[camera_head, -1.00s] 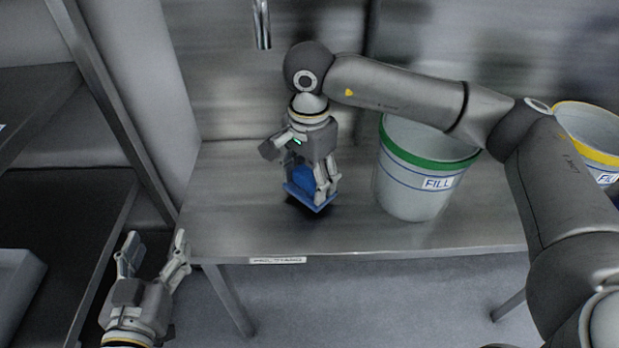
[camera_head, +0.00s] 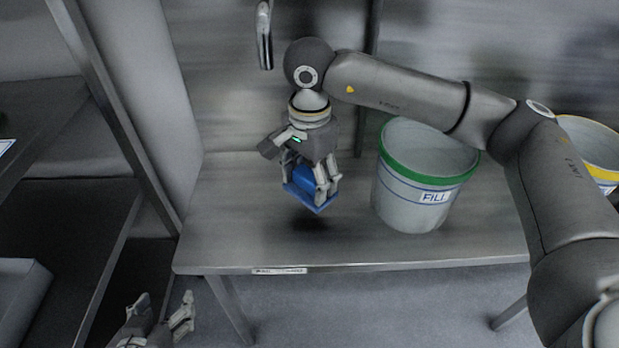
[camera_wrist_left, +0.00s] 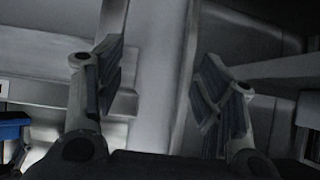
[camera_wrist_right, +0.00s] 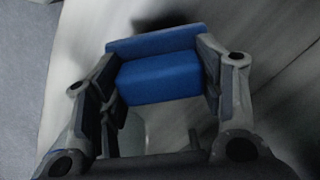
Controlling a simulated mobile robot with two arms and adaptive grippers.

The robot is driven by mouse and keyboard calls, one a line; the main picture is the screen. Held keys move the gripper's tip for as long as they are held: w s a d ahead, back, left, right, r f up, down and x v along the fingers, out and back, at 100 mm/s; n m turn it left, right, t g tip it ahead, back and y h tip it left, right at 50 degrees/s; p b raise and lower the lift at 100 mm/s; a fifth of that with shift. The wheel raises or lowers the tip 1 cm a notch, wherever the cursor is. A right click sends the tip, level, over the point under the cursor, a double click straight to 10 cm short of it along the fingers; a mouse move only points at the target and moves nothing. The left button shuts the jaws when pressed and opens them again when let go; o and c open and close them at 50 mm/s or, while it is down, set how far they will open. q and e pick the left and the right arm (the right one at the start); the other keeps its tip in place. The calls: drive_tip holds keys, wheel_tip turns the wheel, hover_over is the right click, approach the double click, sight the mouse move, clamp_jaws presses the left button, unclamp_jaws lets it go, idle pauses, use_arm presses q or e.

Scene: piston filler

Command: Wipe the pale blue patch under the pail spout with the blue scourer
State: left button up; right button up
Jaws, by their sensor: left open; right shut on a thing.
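The blue scourer (camera_head: 306,193), a blue block on a wider blue plate, is between the fingers of my right gripper (camera_head: 310,178), which is shut on it. It hangs above the bench, with a dark shadow on the steel below. The right wrist view also shows the scourer (camera_wrist_right: 158,78). The metal spout (camera_head: 265,40) comes down at the top, behind and left of my right gripper. I see no pale blue patch on the bench. My left gripper (camera_head: 164,302) is open and empty, low in front of the bench; its fingers (camera_wrist_left: 155,85) are apart.
A white pail with a green rim (camera_head: 410,200), marked FILL, stands right of the scourer. A yellow-rimmed pail (camera_head: 597,150) is farther right, partly behind my arm. The steel bench (camera_head: 235,225) is clear at left and front. A dark shelf rack (camera_head: 85,225) stands left.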

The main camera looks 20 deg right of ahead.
use_arm(q)
drive_tip(key=shift+s+f, duration=0.2)
use_arm(e)
drive_tip(key=shift+r, duration=0.2)
drive_tip(key=shift+r, duration=0.1)
drive_tip(key=shift+r+p, duration=0.5)
drive_tip(key=shift+r, duration=0.15)
use_arm(q)
drive_tip(key=s+a+f+g+y, duration=0.1)
drive_tip(key=s+a+f+g, duration=0.1)
drive_tip(key=s+f+g, duration=0.2)
drive_tip(key=shift+s+a+p, duration=0.25)
drive_tip(key=shift+s+p, duration=0.1)
drive_tip(key=shift+s, duration=1.1)
use_arm(e)
drive_tip(key=shift+r, duration=0.75)
